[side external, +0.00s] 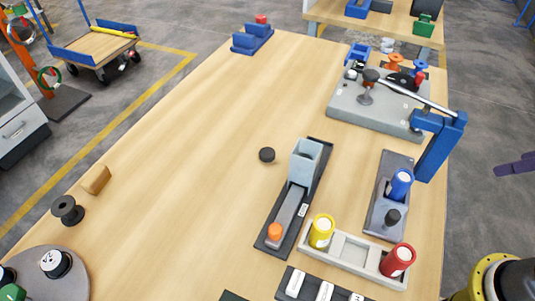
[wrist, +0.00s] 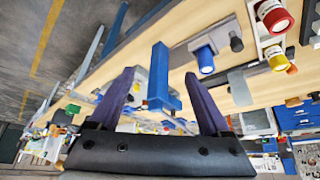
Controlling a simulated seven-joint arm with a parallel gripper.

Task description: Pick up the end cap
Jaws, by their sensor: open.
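A small black disc (side external: 267,155), which looks like the end cap, lies flat on the wooden table near its middle, left of the grey-blue dispenser block. I cannot make it out in the wrist view. My gripper (wrist: 159,74) is open, its two dark purple fingers apart with nothing held between them. In the side view only a purple part of my gripper (side external: 515,165) shows at the right edge, off the table and far from the disc.
A grey machine plate (side external: 370,108) with a blue post (side external: 440,145) and lever stands at the right. A tray (side external: 345,258) holds yellow and red cylinders. A blue cylinder (side external: 400,184) stands in a grey holder. A black spool (side external: 67,210) is at left. The table's middle left is clear.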

